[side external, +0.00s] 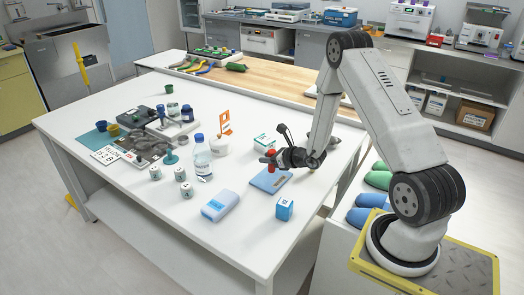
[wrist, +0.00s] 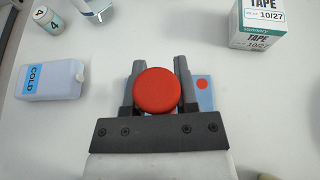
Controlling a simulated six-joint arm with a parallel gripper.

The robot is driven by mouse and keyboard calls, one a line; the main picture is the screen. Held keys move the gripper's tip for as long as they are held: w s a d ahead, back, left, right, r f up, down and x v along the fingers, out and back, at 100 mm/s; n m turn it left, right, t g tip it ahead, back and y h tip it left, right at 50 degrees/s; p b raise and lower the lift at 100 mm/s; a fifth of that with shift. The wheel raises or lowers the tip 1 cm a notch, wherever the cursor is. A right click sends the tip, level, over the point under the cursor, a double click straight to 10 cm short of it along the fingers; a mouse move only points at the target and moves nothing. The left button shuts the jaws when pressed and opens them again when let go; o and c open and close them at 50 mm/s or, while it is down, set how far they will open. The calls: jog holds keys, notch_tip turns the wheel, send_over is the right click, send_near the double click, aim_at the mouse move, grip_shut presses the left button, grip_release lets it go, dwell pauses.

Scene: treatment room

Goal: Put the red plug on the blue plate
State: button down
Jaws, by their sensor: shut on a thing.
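The red plug (side external: 270,153) shows a round red top, and in the wrist view it (wrist: 157,91) sits between the fingers. My gripper (wrist: 156,82) is shut on it. In the side view my gripper (side external: 272,159) is over the far part of the flat blue plate (side external: 264,182). In the wrist view a strip of the blue plate (wrist: 206,100) with a red dot shows just right of the fingers. The plug's lower end is mostly hidden, so I cannot tell whether it touches the plate.
A pale blue COLD pack (side external: 221,205) and a small blue-and-white box (side external: 284,208) stand nearer the front edge. A tape box (wrist: 262,22) is close by. A water bottle (side external: 202,160) and several small white jars stand to the left.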

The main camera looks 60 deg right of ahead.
jog(key=shift+f, duration=1.25)
jog(key=shift+f, duration=0.15)
jog(key=shift+c, duration=1.9)
grip_release()
jog(key=shift+r, duration=0.2)
jog(key=v, duration=1.2)
